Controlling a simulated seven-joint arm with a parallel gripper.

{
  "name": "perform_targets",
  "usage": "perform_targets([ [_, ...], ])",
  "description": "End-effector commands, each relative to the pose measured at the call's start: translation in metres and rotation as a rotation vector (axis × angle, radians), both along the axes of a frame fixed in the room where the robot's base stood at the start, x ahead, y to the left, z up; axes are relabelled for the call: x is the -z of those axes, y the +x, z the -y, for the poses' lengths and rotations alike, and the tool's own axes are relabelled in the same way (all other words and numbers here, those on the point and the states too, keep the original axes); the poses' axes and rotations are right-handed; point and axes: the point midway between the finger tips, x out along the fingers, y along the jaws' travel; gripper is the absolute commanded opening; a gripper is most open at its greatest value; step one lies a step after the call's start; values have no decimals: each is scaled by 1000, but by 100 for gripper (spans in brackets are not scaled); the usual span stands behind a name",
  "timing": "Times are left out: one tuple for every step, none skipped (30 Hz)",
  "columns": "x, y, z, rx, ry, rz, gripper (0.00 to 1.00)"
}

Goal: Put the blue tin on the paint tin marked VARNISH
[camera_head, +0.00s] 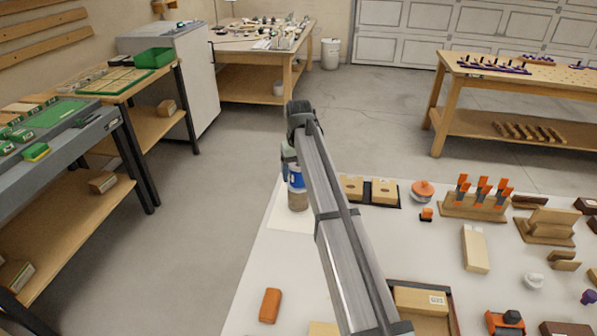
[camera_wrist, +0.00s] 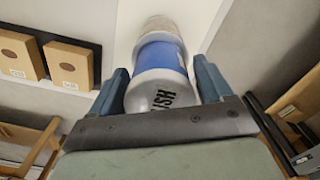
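The blue tin (camera_head: 297,176) has a broad blue band. In the wrist view, the blue tin (camera_wrist: 163,60) shows a silver part nearest me with letters ending in "ISH". My gripper (camera_wrist: 162,68) has one finger on each side of it, close against it; in the head view my arm partly hides the gripper. Below the blue tin is a grey-brown tin (camera_head: 298,201), also seen as a pale part at the far end in the wrist view (camera_wrist: 158,23). No VARNISH mark is readable on it. I cannot tell whether the two tins touch.
The lower tin stands near the left edge of the white table (camera_head: 262,262). Two cardboard boxes (camera_head: 367,189) in a dark tray are close on the right. An orange block (camera_head: 270,305) lies nearer me. Open floor is to the left.

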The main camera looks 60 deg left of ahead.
Motion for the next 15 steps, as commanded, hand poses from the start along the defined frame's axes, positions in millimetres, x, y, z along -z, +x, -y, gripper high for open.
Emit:
perform_targets([
  [0,0,0,0,0,0,85],
  [0,0,0,0,0,0,87],
  [0,0,0,0,0,0,89],
  [0,0,0,0,0,0,89],
  [0,0,0,0,0,0,89],
  [0,0,0,0,0,0,89],
  [0,0,0,0,0,0,89],
  [0,0,0,0,0,0,89],
  [0,0,0,0,0,0,89],
  [-1,0,0,0,0,0,89],
  [-2,0,0,0,0,0,89],
  [-4,0,0,0,0,0,89],
  [-6,0,0,0,0,0,89],
  [-9,0,0,0,0,0,89],
  [-13,0,0,0,0,0,89],
])
